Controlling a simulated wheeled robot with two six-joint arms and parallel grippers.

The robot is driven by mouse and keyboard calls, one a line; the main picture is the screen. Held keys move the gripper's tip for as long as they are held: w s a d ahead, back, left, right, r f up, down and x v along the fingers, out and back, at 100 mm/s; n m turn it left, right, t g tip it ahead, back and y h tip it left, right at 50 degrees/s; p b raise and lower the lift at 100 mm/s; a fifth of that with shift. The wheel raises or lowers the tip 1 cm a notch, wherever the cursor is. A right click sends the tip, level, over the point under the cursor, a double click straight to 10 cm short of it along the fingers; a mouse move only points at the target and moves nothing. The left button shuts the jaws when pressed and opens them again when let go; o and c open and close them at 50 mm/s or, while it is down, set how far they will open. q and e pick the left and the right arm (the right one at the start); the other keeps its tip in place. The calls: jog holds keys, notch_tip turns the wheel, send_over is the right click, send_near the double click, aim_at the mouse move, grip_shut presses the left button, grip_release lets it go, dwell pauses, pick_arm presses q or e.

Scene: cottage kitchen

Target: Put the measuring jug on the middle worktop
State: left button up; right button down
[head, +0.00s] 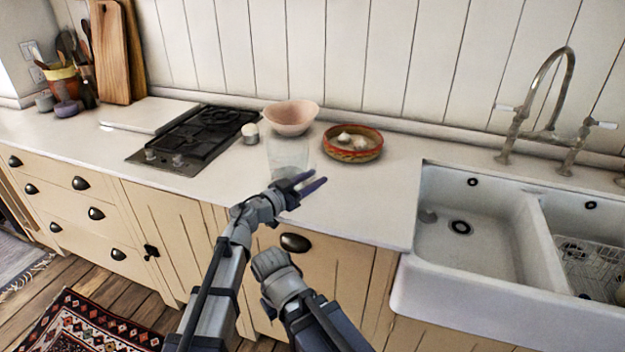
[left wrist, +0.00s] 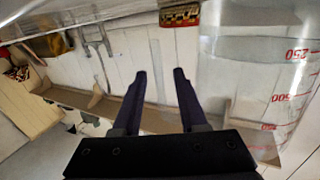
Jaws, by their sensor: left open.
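The clear measuring jug (head: 287,153) stands upright on the pale worktop (head: 372,207) between the hob and the sink. In the left wrist view the jug (left wrist: 262,75) fills the right side, with red volume marks on its wall. My left gripper (head: 312,183) is open and empty, in front of the jug and slightly to its right in the head view. In the left wrist view its two dark fingers (left wrist: 162,85) have nothing between them, and the jug is beside them, outside the gap. No right gripper shows.
The black hob (head: 190,140) lies left. The white double sink (head: 470,283) and its tap are right. The worktop before the dish is clear.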

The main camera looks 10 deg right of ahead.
pick_arm(q)
jog(key=v, duration=1.2)
jog(key=w+a+f+n+t+y, duration=0.1)
jog(key=w+a+n+t+y, duration=0.3)
jog(key=a+y, duration=0.3)
jog(key=w+a+f+n+t+y, duration=0.1)
jog(key=w+a+n+t+y, duration=0.25)
jog(key=a+n+y, duration=0.3)
jog(key=s+a+f+n+g+y, duration=0.1)
jog(key=s+a+f+g+y, duration=0.15)
jog(key=s+f, duration=0.2)
jog(key=s+a+f+n+g+y, duration=0.1)
jog(key=s+a+f+g+y, duration=0.15)
jog(key=f, duration=0.35)
jog(key=s+d+f+m+g+h, duration=0.1)
jog(key=s+f+g, duration=0.3)
jog(key=s, duration=0.6)
jog(key=s+d+f+m+g+h, duration=0.1)
jog(key=s+d+f+m+g, duration=0.1)
jog(key=s+f+g, duration=0.3)
jog(key=s+d+g, duration=0.1)
jog(key=s+g, duration=0.2)
jog(key=s, duration=0.2)
jog(key=shift+s+d+m, duration=0.15)
jog(key=shift+s+m, duration=0.2)
jog(key=shift+s, duration=0.05)
